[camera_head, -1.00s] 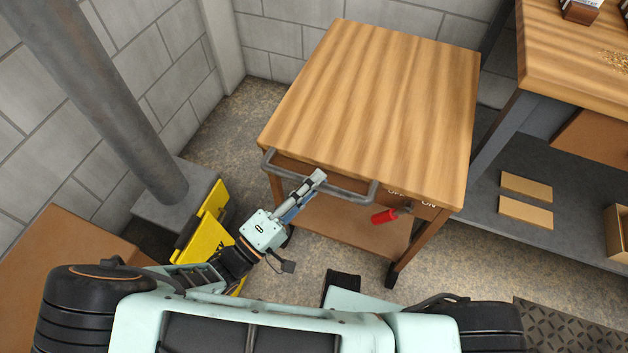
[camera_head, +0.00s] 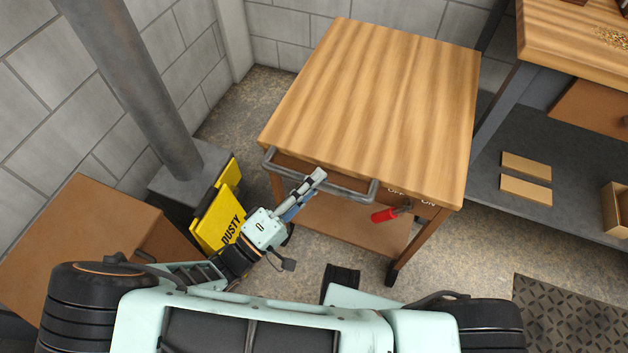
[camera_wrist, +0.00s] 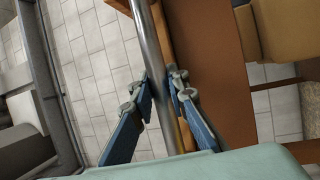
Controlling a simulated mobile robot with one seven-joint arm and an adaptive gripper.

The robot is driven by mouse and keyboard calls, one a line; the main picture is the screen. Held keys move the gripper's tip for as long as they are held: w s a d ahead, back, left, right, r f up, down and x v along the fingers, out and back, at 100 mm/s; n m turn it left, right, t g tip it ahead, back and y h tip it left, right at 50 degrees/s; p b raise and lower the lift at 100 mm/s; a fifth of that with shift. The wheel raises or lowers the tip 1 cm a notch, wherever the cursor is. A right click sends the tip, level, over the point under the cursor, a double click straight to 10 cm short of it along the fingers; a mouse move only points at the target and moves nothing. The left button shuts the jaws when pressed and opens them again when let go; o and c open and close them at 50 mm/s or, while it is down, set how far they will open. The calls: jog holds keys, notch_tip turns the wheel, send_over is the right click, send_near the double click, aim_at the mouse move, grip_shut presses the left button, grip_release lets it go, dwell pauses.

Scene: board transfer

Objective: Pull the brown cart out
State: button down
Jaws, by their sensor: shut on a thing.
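The brown cart (camera_head: 380,100) has a striped wooden top, a lower shelf (camera_head: 350,228) and dark feet. It stands upright in the middle of the head view. A grey bar handle (camera_head: 355,190) runs along its near side. My gripper (camera_head: 314,180) is shut on this handle near its middle. In the wrist view, my gripper (camera_wrist: 163,88) has its blue fingers on both sides of the metal bar (camera_wrist: 148,40).
A yellow sign (camera_head: 218,220) and a grey column (camera_head: 135,90) stand left of the cart. A brown box (camera_head: 80,235) is at lower left. A workbench (camera_head: 570,50) with a grey lower shelf (camera_head: 570,195) stands close on the right. A dark mat (camera_head: 570,315) lies at lower right.

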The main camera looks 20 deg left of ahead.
jog(key=c, duration=1.8)
grip_release()
jog(key=shift+c, duration=0.2)
